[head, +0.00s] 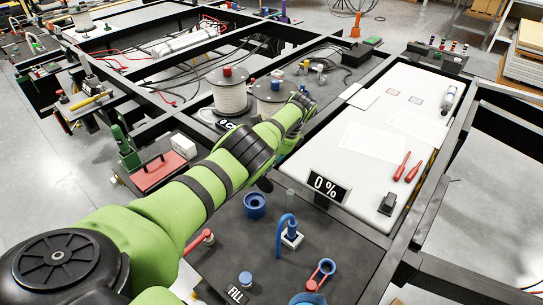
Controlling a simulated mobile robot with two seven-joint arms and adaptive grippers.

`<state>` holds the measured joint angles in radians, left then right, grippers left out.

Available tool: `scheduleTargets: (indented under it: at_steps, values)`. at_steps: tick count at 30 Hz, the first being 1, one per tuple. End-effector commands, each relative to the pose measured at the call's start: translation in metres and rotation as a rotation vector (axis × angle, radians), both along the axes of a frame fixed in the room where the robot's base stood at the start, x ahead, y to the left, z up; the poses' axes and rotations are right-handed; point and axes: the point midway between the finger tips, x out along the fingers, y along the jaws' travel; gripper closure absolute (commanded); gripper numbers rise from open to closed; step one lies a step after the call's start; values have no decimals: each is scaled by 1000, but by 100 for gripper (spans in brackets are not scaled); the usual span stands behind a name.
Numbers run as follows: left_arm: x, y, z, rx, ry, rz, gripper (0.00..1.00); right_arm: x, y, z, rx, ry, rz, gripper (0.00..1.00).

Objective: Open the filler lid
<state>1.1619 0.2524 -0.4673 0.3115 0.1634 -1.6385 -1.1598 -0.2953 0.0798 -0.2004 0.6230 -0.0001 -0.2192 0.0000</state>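A black panel (335,243) fills the lower middle of the head view. A FILL label (237,294) lies near its front edge, with a small blue cap (246,279) just behind it. A blue round part (309,299) is cut off by the bottom edge. A blue cap with a red ring and handle (323,270) is to the right. A blue open ring-shaped cup (255,205) is farther back. I cannot tell which of these is the filler lid. My green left arm reaches across from the lower left, past the panel; its fingers do not show. My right gripper is not seen.
A blue hooked pipe (284,236) stands up from the panel. A "0 %" display (324,187) stands at its back edge. Cable spools (229,92) stand behind the arm; a red box (158,171) is left.

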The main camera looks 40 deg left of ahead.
Motion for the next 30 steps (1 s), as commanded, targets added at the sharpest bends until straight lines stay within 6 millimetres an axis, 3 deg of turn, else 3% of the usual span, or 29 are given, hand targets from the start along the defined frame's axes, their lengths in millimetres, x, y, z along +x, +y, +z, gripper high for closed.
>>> scheduleTargets:
  at_steps: [12,13,14,25,30]
  values:
    - [-4,3,-2,7,11,2,100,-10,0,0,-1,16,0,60]
    - [-4,3,-2,7,11,2,70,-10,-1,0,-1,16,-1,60]
    - [-4,3,-2,7,12,3,59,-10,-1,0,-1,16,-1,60]
    - [-1,0,1,2,6,0,59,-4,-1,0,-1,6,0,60]
    - [4,-6,18,2,3,-2,59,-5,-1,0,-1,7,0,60]
